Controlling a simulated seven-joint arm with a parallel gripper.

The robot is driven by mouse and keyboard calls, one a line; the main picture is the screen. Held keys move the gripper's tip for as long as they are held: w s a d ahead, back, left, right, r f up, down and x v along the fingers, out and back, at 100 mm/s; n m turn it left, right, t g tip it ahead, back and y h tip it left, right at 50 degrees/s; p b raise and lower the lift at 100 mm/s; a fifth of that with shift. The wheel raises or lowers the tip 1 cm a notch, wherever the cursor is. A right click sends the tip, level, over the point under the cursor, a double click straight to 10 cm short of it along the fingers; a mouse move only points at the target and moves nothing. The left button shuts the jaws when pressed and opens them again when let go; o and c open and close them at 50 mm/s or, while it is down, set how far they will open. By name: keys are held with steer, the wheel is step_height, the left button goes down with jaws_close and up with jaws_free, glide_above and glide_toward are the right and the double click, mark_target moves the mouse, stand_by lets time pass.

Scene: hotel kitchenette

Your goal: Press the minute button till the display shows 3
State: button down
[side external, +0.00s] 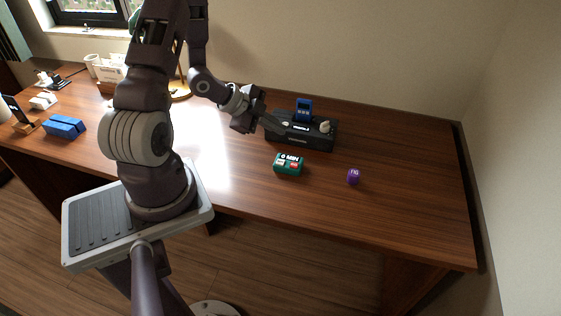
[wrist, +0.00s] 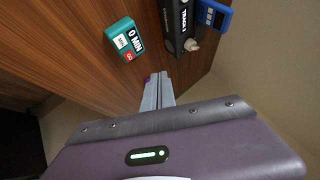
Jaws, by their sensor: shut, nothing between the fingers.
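A small green timer box (side external: 288,164) sits on the wooden desk. The timer also shows in the wrist view (wrist: 124,40) at the upper left of centre. In the wrist view my fingertips (wrist: 158,78) are together and apart from the timer.
The black device (side external: 318,141) with a "TRACK" display and white knob stands behind the timer. A blue device (side external: 304,109) stands behind it. A small purple block (side external: 353,176) lies right of the timer. A blue box (side external: 65,127) lies far left. The desk's right side is clear.

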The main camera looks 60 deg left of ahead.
mark_target(277, 162)
steer(key=shift+f, duration=0.1)
steer(key=shift+f, duration=4.35)
steer(key=shift+f, duration=0.4)
steer(key=shift+f, duration=0.35)
steer(key=shift+r, duration=0.75)
steer(key=shift+r, duration=2.5)
